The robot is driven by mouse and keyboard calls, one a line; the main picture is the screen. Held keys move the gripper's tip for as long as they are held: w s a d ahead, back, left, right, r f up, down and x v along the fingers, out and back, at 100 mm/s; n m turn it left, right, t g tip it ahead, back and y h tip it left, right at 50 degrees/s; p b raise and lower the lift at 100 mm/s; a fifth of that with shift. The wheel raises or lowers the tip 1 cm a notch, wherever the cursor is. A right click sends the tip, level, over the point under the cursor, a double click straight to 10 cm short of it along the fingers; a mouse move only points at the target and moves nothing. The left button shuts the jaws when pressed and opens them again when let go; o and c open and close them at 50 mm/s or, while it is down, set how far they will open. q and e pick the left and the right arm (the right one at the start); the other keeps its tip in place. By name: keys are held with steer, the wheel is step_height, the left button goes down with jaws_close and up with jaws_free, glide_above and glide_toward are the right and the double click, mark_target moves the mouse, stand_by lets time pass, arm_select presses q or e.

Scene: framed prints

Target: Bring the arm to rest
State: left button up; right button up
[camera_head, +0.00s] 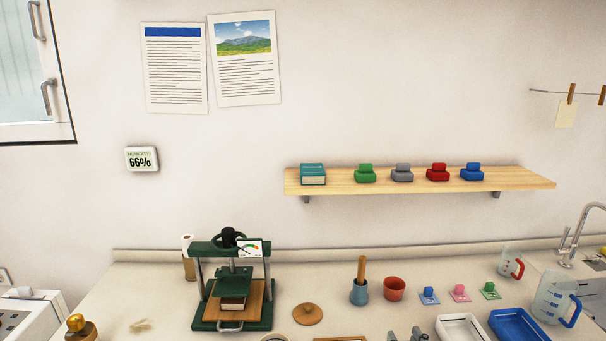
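At the bottom edge, right of the middle, small grey tips (408,335) show. They look like the end of my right gripper, but most of it is cut off by the frame. I cannot tell whether it is open or shut, and I see nothing held in it. My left gripper and arm are not in view.
A green press (237,287) with a book in it stands on the counter (330,270). A blue-grey mortar (359,293), red cup (394,289), wooden lid (307,314), white tray (462,327), blue tray (520,325) and measuring jug (555,298) surround the tips. A shelf (400,185) hangs above.

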steer(key=f, duration=0.1)
steer(key=s+f+g, duration=0.1)
steer(key=f+g, duration=0.1)
steer(key=f, duration=0.1)
steer(key=shift+s+a+h, duration=0.35)
steer(key=shift+a+h, duration=0.05)
steer(key=s+f+g+h, duration=0.1)
steer(key=s+f+g, duration=0.25)
steer(key=s, duration=0.55)
steer(key=s+f+g, duration=0.3)
steer(key=s+g, duration=0.1)
steer(key=s, duration=0.5)
steer(key=s+f+g+h, duration=0.1)
steer(key=s+f+g, duration=0.25)
steer(key=s, duration=0.55)
step_height(320, 180, down, 26)
steer(key=s+r+g, duration=0.1)
steer(key=s+g, duration=0.1)
steer(key=s+d+f+g, duration=0.1)
steer(key=s+d+f, duration=0.1)
steer(key=s+f, duration=1.4)
steer(key=shift+s+f, duration=0.4)
steer(key=shift+s, duration=0.1)
